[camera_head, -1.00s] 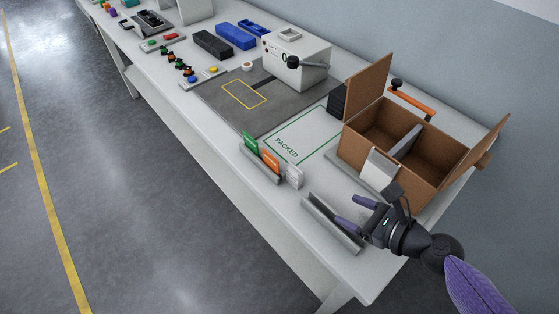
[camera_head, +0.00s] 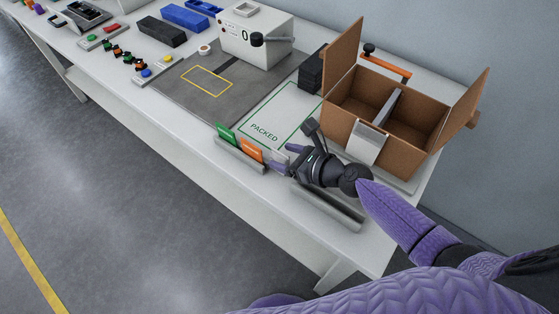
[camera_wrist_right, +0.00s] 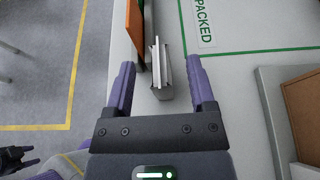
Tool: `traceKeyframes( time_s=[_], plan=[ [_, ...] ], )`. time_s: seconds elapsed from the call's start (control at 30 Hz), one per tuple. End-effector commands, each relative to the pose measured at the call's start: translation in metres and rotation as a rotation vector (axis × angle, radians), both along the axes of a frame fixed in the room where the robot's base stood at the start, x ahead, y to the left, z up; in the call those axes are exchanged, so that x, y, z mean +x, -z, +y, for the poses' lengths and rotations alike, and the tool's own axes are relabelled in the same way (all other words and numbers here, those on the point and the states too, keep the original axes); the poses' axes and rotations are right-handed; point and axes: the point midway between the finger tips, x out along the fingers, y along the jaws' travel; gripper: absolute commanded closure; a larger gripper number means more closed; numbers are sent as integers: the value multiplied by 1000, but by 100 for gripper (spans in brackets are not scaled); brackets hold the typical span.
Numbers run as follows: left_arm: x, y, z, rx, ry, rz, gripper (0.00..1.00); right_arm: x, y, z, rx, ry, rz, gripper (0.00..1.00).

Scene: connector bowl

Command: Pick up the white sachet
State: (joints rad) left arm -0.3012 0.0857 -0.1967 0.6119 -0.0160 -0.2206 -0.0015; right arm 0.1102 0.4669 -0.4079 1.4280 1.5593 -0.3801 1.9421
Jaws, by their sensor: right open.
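The white sachet (camera_head: 272,157) stands upright at the right end of a row of sachets, partly hidden by my right gripper in the head view. In the right wrist view the sachet (camera_wrist_right: 161,75) shows edge-on between the fingers, with gaps on both sides. My right gripper (camera_head: 286,158) is open, its fingers on either side of the sachet, and no contact shows. The right gripper's fingers (camera_wrist_right: 160,66) also show in the wrist view. A small dark part at the wrist view's lower left, probably my left gripper (camera_wrist_right: 18,160), is too small to read.
A green sachet (camera_head: 226,133) and an orange sachet (camera_head: 251,149) stand in the same grey rack (camera_head: 238,158). A grey channel-shaped holder (camera_head: 330,207) lies below my right gripper. An open cardboard box (camera_head: 405,146) stands at right. The PACKED area (camera_head: 285,112) is clear.

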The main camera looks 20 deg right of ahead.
Motion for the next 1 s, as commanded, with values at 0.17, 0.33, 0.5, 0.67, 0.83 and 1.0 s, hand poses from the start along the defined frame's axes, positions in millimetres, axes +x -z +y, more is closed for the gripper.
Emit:
traceKeyframes(
  time_s=[0.17,0.33,0.5,0.67,0.83,1.0],
  plan=[
    [1,-1,0,-1,0,-3,41,0,-1,0,0,0,0,48],
    [3,-1,0,1,1,-6,41,0,-1,0,-1,0,-1,84],
    [3,-1,4,6,3,-7,41,0,-1,0,-1,0,-1,100],
    [3,-1,7,11,5,-7,41,0,-1,0,-1,0,-1,100],
    [4,-17,7,11,5,-11,41,0,-19,0,0,-1,-3,100],
    [7,-59,6,8,4,-18,41,0,-71,0,0,0,-5,100]
  ],
)
